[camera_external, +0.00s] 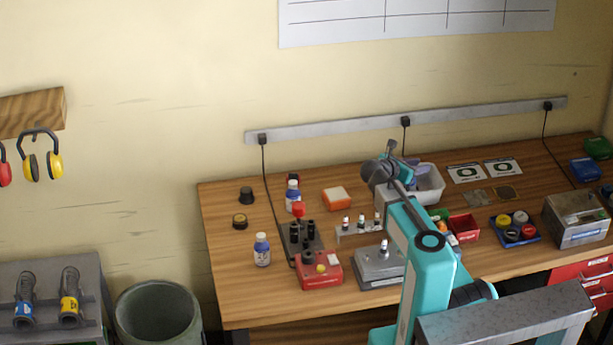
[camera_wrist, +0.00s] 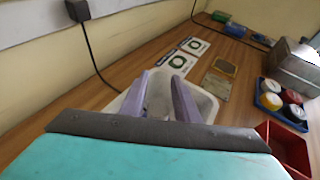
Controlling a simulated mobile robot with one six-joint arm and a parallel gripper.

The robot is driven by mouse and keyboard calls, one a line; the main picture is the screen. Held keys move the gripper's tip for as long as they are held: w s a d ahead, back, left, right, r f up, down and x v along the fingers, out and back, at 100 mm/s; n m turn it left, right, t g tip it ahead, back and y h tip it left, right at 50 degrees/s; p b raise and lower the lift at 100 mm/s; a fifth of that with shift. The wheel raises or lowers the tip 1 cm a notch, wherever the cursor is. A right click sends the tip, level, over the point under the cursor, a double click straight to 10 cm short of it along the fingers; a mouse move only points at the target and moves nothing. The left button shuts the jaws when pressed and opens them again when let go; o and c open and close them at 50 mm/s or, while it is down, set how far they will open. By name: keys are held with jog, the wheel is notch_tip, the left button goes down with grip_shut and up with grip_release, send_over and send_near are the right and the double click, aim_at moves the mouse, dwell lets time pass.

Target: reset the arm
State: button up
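My teal arm (camera_external: 428,262) rises from the front right of the wooden bench and reaches over it. My gripper (camera_wrist: 160,77) shows in the wrist view as two purple-grey fingers standing apart, with nothing visible between them. The fingers point toward the white bin (camera_wrist: 207,106) and overlap it in the picture; I cannot tell their height above it. In the external view the white bin (camera_external: 432,187) sits at the back of the bench, partly hidden behind my wrist.
A red tray (camera_external: 464,228), a blue tray of round caps (camera_external: 515,231) and a metal box (camera_external: 577,220) stand right of my arm. Left are a grey device (camera_external: 379,268), a red box (camera_external: 319,271) and bottles (camera_external: 262,250).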

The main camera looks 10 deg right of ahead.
jog(key=shift+r, duration=1.85)
